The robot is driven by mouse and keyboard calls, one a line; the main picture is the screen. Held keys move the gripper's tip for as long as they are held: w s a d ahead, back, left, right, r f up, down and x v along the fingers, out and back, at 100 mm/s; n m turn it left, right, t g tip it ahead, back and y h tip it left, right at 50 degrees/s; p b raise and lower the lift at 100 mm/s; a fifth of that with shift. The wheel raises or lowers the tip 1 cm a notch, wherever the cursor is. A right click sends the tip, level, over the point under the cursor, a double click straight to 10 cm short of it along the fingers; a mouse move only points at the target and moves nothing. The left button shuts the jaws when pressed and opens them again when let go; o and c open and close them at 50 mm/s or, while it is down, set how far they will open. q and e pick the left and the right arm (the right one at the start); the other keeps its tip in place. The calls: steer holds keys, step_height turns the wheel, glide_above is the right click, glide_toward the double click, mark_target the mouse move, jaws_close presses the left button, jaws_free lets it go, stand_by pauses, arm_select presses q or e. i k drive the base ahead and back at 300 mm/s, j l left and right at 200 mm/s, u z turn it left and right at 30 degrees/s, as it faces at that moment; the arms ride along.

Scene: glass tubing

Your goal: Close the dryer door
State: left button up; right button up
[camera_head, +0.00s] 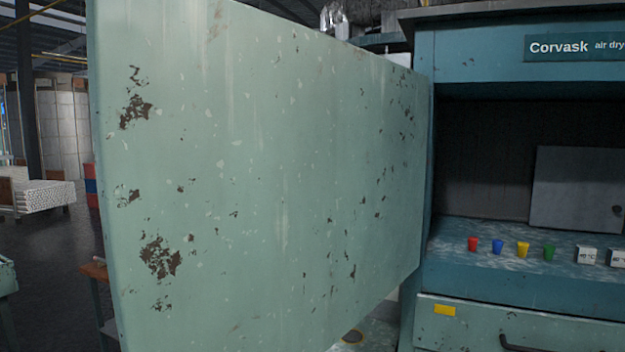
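The dryer door (260,170) is a large pale green panel with chipped paint and dark patches. It stands wide open, hinged at its right edge along the dryer's left side, and swings out toward me. It fills the left and middle of the view. The blue-green air dryer (470,62) stands at the right, with its dark chamber (485,150) open to view. A "Corvask air dry" sign (570,47) is on its top front. No handle shows on this face of the door. Neither of my grippers is in view.
A drawer front with a dark handle (530,345) is beneath. Open floor (60,240) shows at the left.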

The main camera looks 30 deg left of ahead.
mark_target(260, 174)
steer(key=j+z, duration=0.1)
steer(key=j, duration=0.3)
steer(key=k+j+z, duration=0.1)
steer(key=j, duration=0.3)
steer(key=k+j+z, duration=0.1)
steer(key=j, duration=0.3)
steer(key=k+j, duration=0.15)
steer(key=j, duration=0.25)
steer(key=k+j+z, duration=0.15)
steer(key=j, duration=0.25)
steer(key=j+z, duration=0.1)
steer(key=j, duration=0.3)
steer(key=k, duration=0.05)
